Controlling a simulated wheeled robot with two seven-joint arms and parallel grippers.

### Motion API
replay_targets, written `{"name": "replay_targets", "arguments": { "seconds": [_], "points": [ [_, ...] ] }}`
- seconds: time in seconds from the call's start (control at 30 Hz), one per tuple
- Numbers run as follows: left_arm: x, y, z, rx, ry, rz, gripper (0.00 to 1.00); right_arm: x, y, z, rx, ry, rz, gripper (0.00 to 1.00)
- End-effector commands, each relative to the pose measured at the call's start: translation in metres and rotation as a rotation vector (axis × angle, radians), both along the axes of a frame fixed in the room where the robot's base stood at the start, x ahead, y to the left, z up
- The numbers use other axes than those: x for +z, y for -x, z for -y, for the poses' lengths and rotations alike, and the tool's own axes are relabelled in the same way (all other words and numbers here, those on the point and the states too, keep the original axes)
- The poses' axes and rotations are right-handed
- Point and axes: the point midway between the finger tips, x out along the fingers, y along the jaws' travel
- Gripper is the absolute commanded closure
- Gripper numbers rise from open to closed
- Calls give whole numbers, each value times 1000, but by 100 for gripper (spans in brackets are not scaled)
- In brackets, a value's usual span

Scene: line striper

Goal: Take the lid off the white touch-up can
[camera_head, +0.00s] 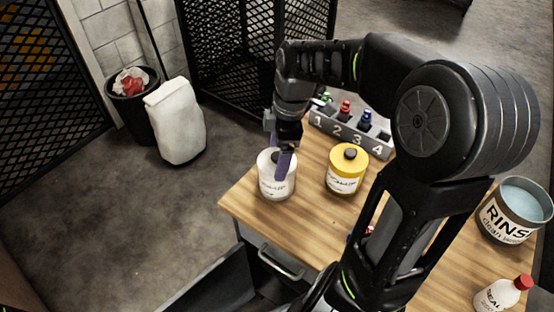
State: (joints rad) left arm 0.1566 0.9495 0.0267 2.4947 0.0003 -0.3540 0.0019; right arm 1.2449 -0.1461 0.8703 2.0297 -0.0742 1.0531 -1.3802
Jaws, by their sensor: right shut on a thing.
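The white touch-up can (270,187) stands upright on the wooden table near its left corner, with a printed label on its front. My right gripper (283,161) points down at the top of this can and is shut on its lid. The gripper's finger covers the grip point and much of the can's top, so I cannot tell whether the lid is lifted at all. My left gripper is not in view.
A yellow can (346,172) with a black knob stands just right of the white can. Behind it is a grey numbered rack (347,132) with coloured pieces. A rinse can (509,213) and a red-capped bottle (503,293) stand at the right. My arm hides the table's middle.

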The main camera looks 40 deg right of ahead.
Motion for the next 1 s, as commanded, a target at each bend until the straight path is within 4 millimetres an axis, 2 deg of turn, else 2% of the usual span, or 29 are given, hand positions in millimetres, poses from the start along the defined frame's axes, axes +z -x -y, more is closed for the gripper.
{"name": "replay_targets", "arguments": {
  "seconds": [0.27,0.47,0.73,0.83,1.0],
  "points": [
    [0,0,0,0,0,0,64,6,-1,0,0,2,1,56],
    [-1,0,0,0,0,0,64,34,-1,0,2,3,5,56],
    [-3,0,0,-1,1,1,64,84,-1,0,3,2,3,56],
    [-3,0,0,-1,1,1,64,95,-1,0,1,1,1,56],
    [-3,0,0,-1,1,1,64,100,0,0,0,0,-1,56]
  ]
}}
